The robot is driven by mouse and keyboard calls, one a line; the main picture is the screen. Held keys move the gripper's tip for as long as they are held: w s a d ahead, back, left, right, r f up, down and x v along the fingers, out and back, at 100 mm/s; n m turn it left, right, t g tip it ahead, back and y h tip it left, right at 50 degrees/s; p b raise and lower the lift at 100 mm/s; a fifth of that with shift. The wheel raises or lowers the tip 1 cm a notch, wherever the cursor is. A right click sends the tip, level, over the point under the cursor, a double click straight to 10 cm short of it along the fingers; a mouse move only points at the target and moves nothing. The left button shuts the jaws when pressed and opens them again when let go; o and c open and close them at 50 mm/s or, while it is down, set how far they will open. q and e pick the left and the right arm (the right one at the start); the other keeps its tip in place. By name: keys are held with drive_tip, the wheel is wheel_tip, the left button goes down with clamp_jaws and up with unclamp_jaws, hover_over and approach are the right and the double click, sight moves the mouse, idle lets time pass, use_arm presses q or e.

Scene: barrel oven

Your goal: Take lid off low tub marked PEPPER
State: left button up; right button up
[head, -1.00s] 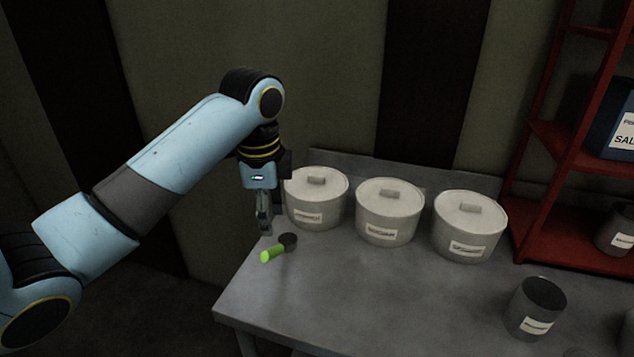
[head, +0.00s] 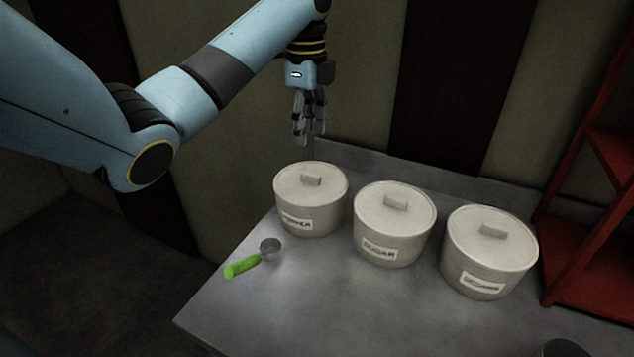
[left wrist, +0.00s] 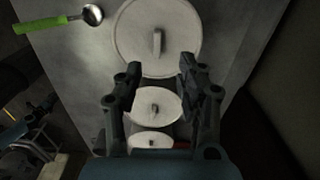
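Three low white tubs with lids stand in a row on the grey table. The left tub (head: 308,216) has a label that reads like PEPPER, though its letters are blurred. Its lid (head: 290,180) is on, with a block-shaped handle (head: 312,181) on top. The same lid seems to be the nearest, largest one in the left wrist view (left wrist: 135,40). My left gripper (head: 309,138) points down above and behind this tub, apart from the lid. In the left wrist view its fingers (left wrist: 158,80) are spread with nothing between them.
The middle tub (head: 378,247), marked SUGAR, and the right tub (head: 480,275), label unclear, stand close by, lids on. A green-handled scoop (head: 243,265) lies at the table's left front. A red shelf (head: 590,235) stands at right.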

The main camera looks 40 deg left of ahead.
use_arm(q)
drive_tip(key=b, duration=0.4)
hover_over(311, 174)
drive_tip(key=a, duration=0.1)
wheel_tip(311, 174, down, 4)
drive_tip(key=shift+f, duration=0.15)
drive_tip(key=shift+w+f, duration=0.1)
drive_tip(key=shift+f, duration=0.1)
drive_tip(key=shift+d+f+b, duration=0.2)
drive_tip(key=shift+f+b, duration=0.2)
drive_tip(key=shift+f, duration=0.2)
drive_tip(key=f, duration=0.2)
drive_tip(key=f+b, duration=0.1)
drive_tip(key=shift+d+f, duration=0.2)
drive_tip(key=shift+d, duration=0.05)
drive_tip(key=shift+f, duration=0.15)
drive_tip(key=shift+c, duration=0.2)
clamp_jaws()
use_arm(e)
wheel_tip(311, 174, down, 6)
drive_tip(key=s, duration=0.1)
drive_tip(key=shift+s+a+f, duration=0.15)
drive_tip(key=shift+s+f, duration=0.05)
drive_tip(key=shift+f, duration=0.05)
